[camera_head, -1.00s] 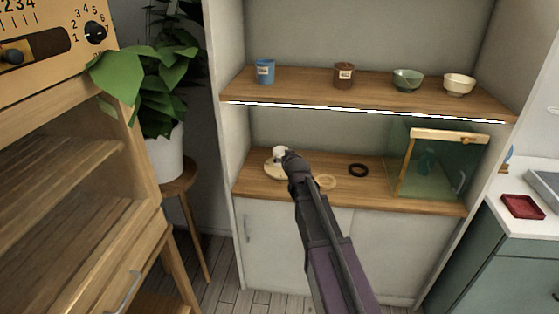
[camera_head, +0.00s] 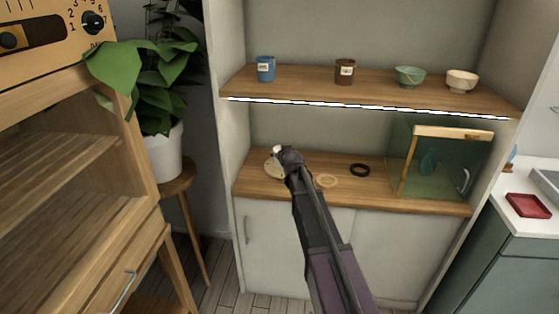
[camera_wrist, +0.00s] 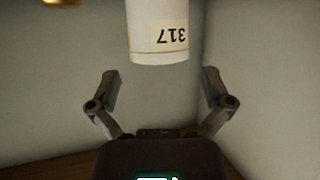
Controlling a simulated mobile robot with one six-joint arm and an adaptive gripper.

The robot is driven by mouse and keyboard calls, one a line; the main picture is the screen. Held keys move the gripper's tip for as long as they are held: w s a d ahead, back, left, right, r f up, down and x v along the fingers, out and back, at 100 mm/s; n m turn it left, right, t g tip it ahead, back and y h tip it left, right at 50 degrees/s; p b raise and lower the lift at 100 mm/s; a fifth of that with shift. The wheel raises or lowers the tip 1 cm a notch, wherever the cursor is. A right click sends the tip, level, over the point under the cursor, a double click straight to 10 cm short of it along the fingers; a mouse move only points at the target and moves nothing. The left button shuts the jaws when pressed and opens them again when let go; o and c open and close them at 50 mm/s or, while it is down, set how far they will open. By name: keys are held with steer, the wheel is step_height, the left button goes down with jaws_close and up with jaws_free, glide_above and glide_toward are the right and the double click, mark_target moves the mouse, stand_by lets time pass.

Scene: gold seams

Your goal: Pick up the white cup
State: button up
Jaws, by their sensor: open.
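The white cup (camera_wrist: 158,30) is at the top of the wrist view, with a cream label reading 317 upside down; its upper part is cut off by the frame. My gripper (camera_wrist: 160,85) is open, one finger to each side, and the cup is beyond the fingertips in the picture, apart from them. In the head view only a small white piece of the cup (camera_head: 277,149) shows behind my gripper (camera_head: 289,156). It is over a round cream plate (camera_head: 271,168) on the lower shelf. The gripper hides the rest of the cup.
On the lower shelf (camera_head: 345,190) are a tan ring (camera_head: 326,181), a black ring (camera_head: 360,170) and a glass case (camera_head: 425,185) at the right. The upper shelf (camera_head: 310,90) above holds a blue cup (camera_head: 265,69), a brown cup (camera_head: 344,71) and two bowls.

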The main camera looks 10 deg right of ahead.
steer(key=shift+b+x, duration=1)
steer(key=shift+x, duration=1.6)
steer(key=c, duration=1)
steer(key=shift+r, duration=0.15)
step_height(320, 180, up, 4)
steer(key=p, duration=0.4)
steer(key=s, duration=1)
steer(key=s+p, duration=0.1)
steer(key=s, duration=0.5)
steer(key=shift+d+r, duration=0.3)
